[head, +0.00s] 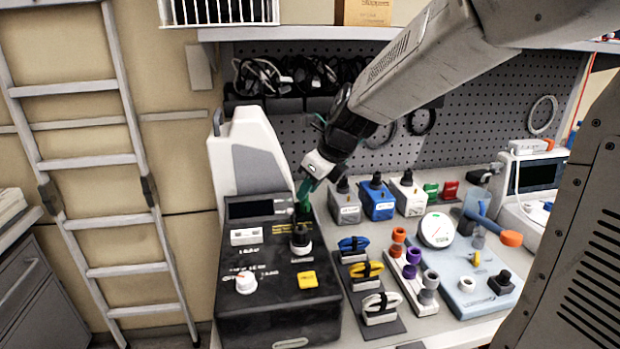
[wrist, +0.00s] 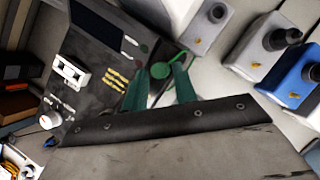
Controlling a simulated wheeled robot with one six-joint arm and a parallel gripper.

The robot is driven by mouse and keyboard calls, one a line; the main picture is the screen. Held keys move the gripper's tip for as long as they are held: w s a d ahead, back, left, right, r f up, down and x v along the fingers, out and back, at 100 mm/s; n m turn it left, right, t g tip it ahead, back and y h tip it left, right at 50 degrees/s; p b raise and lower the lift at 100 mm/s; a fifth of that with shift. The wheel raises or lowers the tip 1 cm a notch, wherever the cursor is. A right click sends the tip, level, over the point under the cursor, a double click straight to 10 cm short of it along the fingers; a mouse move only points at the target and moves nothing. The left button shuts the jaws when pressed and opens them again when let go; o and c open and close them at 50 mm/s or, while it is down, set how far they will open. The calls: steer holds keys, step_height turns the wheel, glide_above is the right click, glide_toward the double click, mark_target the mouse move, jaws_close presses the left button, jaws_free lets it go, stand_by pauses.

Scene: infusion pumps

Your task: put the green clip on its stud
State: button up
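My gripper (head: 304,205) points down by the upper right corner of the black pump console. In the wrist view, my gripper's two teal fingers (wrist: 160,72) stand apart. A bright green part with a curved loop (wrist: 185,58), which looks like the green clip, shows at and beyond the fingertips. Whether the fingers press on it or it lies behind them I cannot tell. In the head view the fingers and any clip blend into one green patch. A black knob-topped post (head: 300,238) stands on the console just below the gripper; I cannot tell if it is the stud.
The console (head: 265,320) has a white dial (head: 246,283) and a yellow button (head: 307,279). To its right, a dark rack holds blue (head: 353,244), yellow (head: 366,269) and white (head: 380,303) clips. Grey, blue and white boxes with black knobs stand behind. A round gauge (head: 436,230) is further right.

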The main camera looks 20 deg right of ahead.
jaws_close()
steer(key=shift+r, duration=2.5)
steer(key=shift+w+d+f, duration=0.75)
steer(key=shift+w+f, duration=0.7)
steer(key=shift+f, duration=0.65)
steer(key=shift+w+d+f, duration=0.7)
steer(key=shift+w+f, duration=0.8)
steer(key=shift+f, duration=0.65)
steer(key=shift+w+d+f, duration=0.75)
steer(key=shift+w+f, duration=0.7)
steer(key=shift+f, duration=0.65)
